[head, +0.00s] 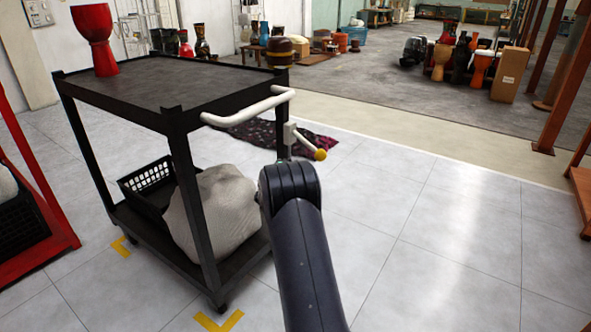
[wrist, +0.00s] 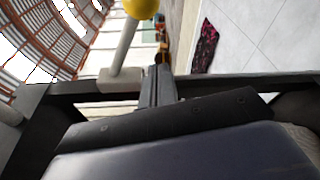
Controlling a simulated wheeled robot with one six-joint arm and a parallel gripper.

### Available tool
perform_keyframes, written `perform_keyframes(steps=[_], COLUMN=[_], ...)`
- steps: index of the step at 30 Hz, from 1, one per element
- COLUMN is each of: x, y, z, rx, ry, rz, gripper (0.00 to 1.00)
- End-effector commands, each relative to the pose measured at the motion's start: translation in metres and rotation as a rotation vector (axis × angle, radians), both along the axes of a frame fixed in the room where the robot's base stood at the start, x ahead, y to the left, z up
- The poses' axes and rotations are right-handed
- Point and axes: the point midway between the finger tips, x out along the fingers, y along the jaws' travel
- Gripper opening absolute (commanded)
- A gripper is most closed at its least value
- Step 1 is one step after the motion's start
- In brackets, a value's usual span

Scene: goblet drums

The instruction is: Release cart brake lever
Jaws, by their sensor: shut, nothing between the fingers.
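The cart (head: 165,118) is a black two-shelf trolley with a white push handle (head: 240,116). Its brake lever (head: 303,140) is a pale rod with a yellow knob, on a small white mount at the right corner post. In the wrist view the lever (wrist: 125,46) slants up to its yellow knob (wrist: 143,7) near the top edge. My gripper (wrist: 161,72) is shut and empty, just right of the lever and its mount in that view. I cannot tell whether it touches them. In the head view my arm hides the gripper.
A dark patterned cloth (head: 262,132) lies behind. The tiled floor at right is clear.

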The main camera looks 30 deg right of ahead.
Motion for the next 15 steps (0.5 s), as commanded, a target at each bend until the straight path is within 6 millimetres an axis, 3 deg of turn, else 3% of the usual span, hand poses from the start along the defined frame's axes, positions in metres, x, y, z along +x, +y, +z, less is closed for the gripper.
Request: perform_keyframes(steps=[15], x=[0.039], y=[-0.053], z=[-0.007], rx=[0.002], ry=[0.0], rz=[-0.002], gripper=[0.0])
